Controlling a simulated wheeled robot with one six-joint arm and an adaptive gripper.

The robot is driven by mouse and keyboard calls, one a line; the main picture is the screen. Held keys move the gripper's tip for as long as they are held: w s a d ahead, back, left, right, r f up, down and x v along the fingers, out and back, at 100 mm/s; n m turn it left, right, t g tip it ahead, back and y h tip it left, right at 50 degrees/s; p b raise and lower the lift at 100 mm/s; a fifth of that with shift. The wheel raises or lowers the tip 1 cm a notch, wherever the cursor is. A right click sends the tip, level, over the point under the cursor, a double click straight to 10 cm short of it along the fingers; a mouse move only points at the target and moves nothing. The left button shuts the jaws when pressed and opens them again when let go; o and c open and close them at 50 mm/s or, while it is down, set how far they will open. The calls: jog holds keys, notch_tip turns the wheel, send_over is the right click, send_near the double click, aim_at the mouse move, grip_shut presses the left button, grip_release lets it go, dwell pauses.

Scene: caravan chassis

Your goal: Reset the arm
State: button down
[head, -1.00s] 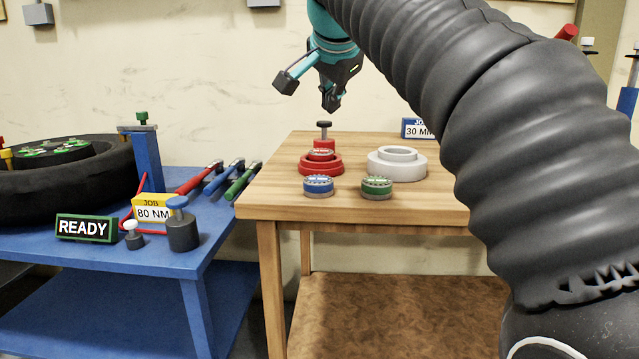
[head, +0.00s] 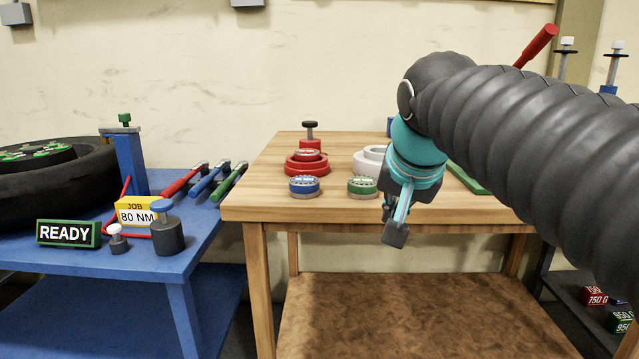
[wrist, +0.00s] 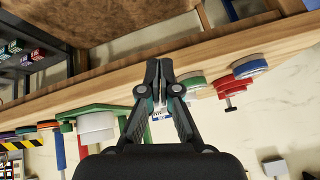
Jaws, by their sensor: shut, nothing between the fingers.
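My gripper (head: 391,222) hangs from my black ribbed arm in front of the right part of the wooden table, its fingers pointing down near the table's front edge. In the wrist view my gripper (wrist: 157,80) has its fingertips together with nothing between them. The wooden table (head: 450,212) stands behind and below it. My gripper partly hides the white ring-shaped piece (head: 366,164) and the green-banded disc (head: 362,186).
A red stepped base (head: 306,165) and a blue-banded disc (head: 304,187) stand on the table. Left is a blue bench (head: 100,258) with a READY sign (head: 68,233), a JOB 80 NM card (head: 143,211), weights, coloured-handled tools and a tyre (head: 60,190). Bare wall rises behind.

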jog(key=s+d+f+n, duration=0.1)
jog(key=s+d+f, duration=0.1)
jog(key=s+f, duration=0.6)
jog(key=s+d+f+n+g, duration=0.1)
jog(key=s+d+f+n, duration=0.1)
jog(key=s+f, duration=0.6)
notch_tip(320, 180, down, 6)
jog(key=shift+d+r+n+g, duration=0.1)
jog(key=shift+d+n+g, duration=0.2)
dwell(0.3)
